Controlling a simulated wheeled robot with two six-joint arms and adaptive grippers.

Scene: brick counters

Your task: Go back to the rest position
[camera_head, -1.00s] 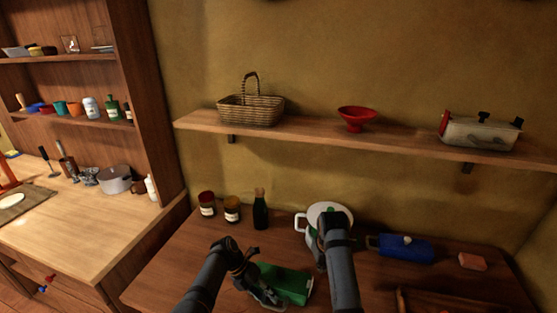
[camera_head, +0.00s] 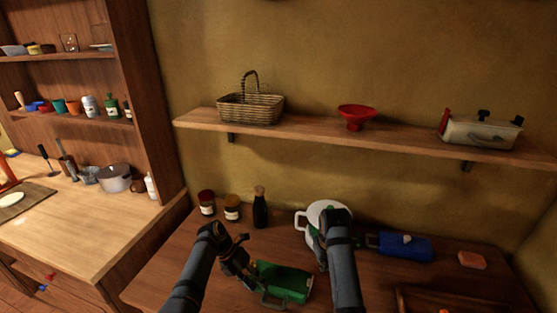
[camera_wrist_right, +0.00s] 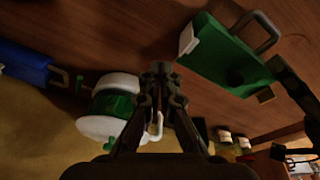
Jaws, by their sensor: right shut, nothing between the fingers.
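My left gripper (camera_head: 238,264) is just left of a green box with a handle (camera_head: 287,284) on the dark wooden counter. Whether its fingers are open or shut is unclear. My right arm reaches over the counter to the right of the green box. Its gripper is mostly hidden by the arm in the head view. In the right wrist view my right gripper (camera_wrist_right: 161,72) is shut and empty. It sits between the green box (camera_wrist_right: 228,62) and a white and green jug-like vessel (camera_wrist_right: 113,105).
The vessel (camera_head: 316,212) stands behind my right arm. A blue box (camera_head: 405,247) and an orange block (camera_head: 472,260) lie to the right. Two jars (camera_head: 207,203) (camera_head: 232,208) and a dark bottle (camera_head: 260,210) stand at the back. The shelf (camera_head: 330,136) spans the wall above.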

